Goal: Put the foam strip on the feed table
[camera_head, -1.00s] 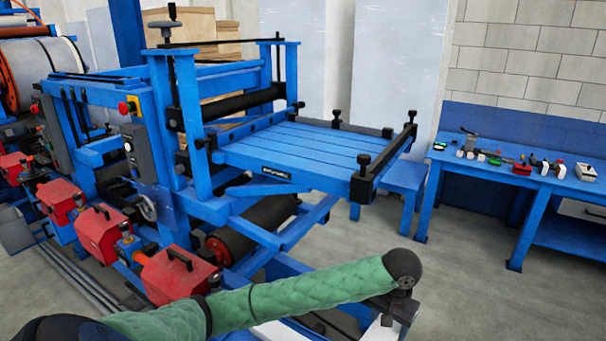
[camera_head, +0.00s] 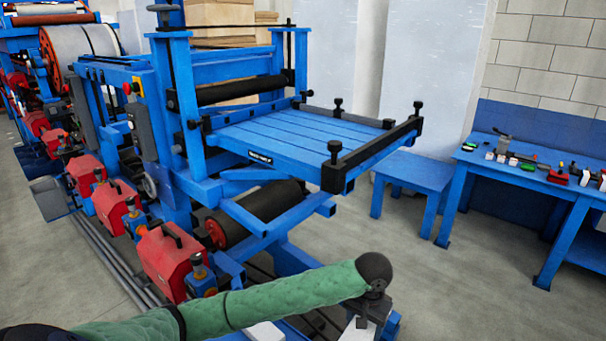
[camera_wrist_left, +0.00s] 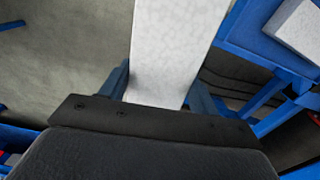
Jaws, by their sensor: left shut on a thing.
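My left gripper (camera_head: 366,322) is low in the head view, at the end of the green-sleeved arm, in front of and below the feed table. In the left wrist view the gripper (camera_wrist_left: 160,92) is shut on the white foam strip (camera_wrist_left: 178,40), which extends away from the fingers. Only a small white part of the strip shows in the head view, at the bottom edge. The feed table (camera_head: 295,137) is a blue slatted surface on the machine, with black bars along its edges; its top is bare. My right gripper is out of view.
Black clamp bars with knobs (camera_head: 375,153) edge the feed table. A low blue stand (camera_head: 412,170) is behind it. A blue workbench (camera_head: 500,165) with small items stands at right. Red boxes (camera_head: 170,260) line the machine. Another white block (camera_wrist_left: 297,25) lies on a blue surface.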

